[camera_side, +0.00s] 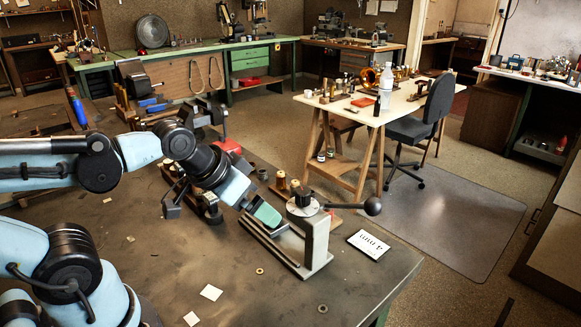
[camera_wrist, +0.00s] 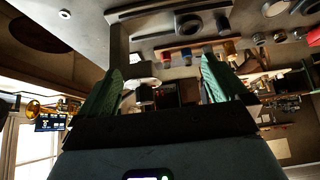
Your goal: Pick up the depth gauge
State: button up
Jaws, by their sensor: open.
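I cannot tell for sure which thing is the depth gauge. A grey metal stand with a round plate on top and a lever ending in a black ball (camera_side: 316,238) stands on the dark bench near its right edge. My gripper (camera_side: 266,214) is close to the left of this stand, its green fingertip over or beside the stand's base; whether they touch is unclear. In the wrist view, the two green fingers of my gripper (camera_wrist: 160,72) are spread apart, with nothing held between them.
The dark bench (camera_side: 225,262) has free room in front, with small pale squares and washers. A white card (camera_side: 370,244) lies right of the stand. Small brass cylinders (camera_side: 281,181) stand behind it, and a red object (camera_side: 228,147) is farther back. A white-topped table (camera_side: 330,101) is beyond.

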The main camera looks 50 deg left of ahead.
jog(key=shift+c, duration=0.2)
jog(key=c, duration=0.7)
jog(key=shift+c, duration=0.2)
jog(key=m+g, duration=0.7)
jog(key=m, duration=0.2)
send_over(212, 206)
jog(key=a, duration=0.1)
jog(key=shift+w+f, duration=0.2)
jog(key=shift+w, duration=0.25)
jog(key=shift+s+f, duration=0.15)
jog(key=shift+f, duration=5.85)
